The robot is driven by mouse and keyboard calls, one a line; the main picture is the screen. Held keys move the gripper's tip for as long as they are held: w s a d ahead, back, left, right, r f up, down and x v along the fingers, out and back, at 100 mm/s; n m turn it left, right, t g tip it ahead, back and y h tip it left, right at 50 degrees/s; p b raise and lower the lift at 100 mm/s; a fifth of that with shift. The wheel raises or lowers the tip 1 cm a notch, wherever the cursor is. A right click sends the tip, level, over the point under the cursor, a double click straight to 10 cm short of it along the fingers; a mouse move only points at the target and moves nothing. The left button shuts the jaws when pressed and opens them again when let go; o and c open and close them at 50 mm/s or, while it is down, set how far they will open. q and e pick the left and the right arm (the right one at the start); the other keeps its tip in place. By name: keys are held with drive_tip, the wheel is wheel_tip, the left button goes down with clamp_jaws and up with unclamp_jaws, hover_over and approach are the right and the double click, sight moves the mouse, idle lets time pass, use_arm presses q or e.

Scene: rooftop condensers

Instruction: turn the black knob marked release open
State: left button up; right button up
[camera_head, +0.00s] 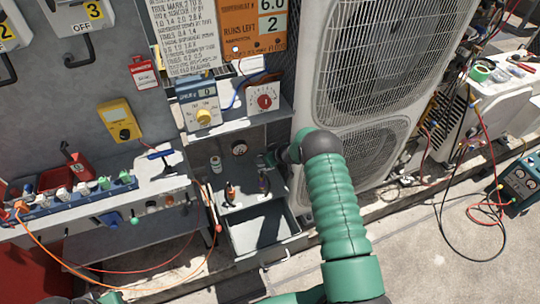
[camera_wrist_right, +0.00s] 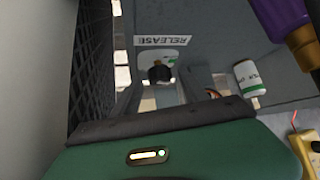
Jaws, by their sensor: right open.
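In the head view my right gripper (camera_head: 270,160) is at the right side of the grey shelf unit, small and partly hidden by my green arm. The knob cannot be made out there. My left gripper is not in view.
An open grey drawer (camera_head: 262,236) lies below.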

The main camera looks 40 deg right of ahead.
drive_tip(key=p+v, duration=0.1)
drive_tip(key=v, duration=1.5)
